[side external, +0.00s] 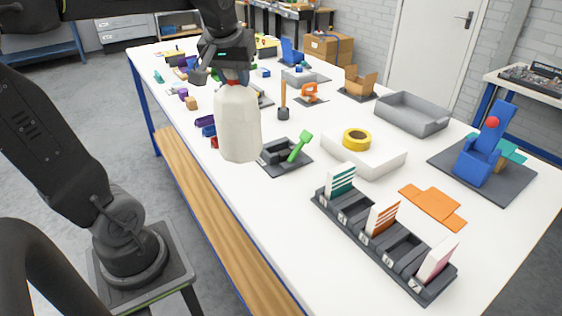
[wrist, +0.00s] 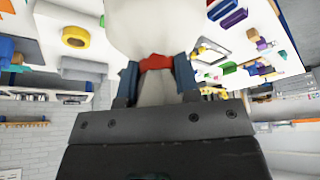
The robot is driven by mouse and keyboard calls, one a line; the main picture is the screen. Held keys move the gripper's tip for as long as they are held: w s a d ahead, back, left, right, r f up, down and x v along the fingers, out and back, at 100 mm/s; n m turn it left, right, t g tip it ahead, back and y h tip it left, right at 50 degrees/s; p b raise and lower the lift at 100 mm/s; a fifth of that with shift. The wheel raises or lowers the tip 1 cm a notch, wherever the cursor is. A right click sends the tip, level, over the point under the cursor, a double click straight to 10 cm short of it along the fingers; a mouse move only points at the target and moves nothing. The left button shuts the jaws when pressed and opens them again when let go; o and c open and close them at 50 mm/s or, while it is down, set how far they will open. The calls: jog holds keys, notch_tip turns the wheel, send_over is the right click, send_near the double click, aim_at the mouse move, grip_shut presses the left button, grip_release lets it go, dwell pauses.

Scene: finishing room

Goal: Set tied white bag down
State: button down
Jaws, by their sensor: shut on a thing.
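The tied white bag (side external: 238,122) hangs upright below my gripper (side external: 232,76) in the side view. A red tie (side external: 236,81) closes its neck. The bag hides part of the table's near edge, so I cannot tell its exact height or whether it touches anything. In the wrist view the bag (wrist: 155,28) fills the top middle. There the red tie (wrist: 157,62) and the pale neck lie between the two blue-grey fingers of my gripper (wrist: 158,78), which is shut on the bag's neck.
The white table (side external: 325,225) holds many things. Near the bag are a dark tray with a green piece (side external: 299,147), a white box with yellow tape (side external: 357,139) and a black card rack (side external: 382,240). A grey tray (side external: 411,113) stands farther back. Bare tabletop lies in front of the rack.

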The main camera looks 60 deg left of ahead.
jog(key=w+d+f, duration=0.5)
jog(key=d+f, duration=0.3)
jog(key=f, duration=0.2)
jog(key=shift+w+d, duration=0.3)
jog(key=shift+f, duration=0.25)
jog(key=c, duration=0.8)
grip_release()
jog(key=shift+c, duration=0.2)
jog(key=v, duration=1.2)
jog(key=s+d+f+m+t+h, duration=0.1)
jog(key=s+f+m, duration=0.3)
jog(key=s, duration=0.2)
jog(key=s+d+f+m+t+h, duration=0.1)
jog(key=s+f+m+h, duration=0.1)
jog(key=s+f+m, duration=0.2)
jog(key=shift+s+d+m, duration=0.3)
jog(key=shift+s+m, duration=0.2)
jog(key=shift+s, duration=0.45)
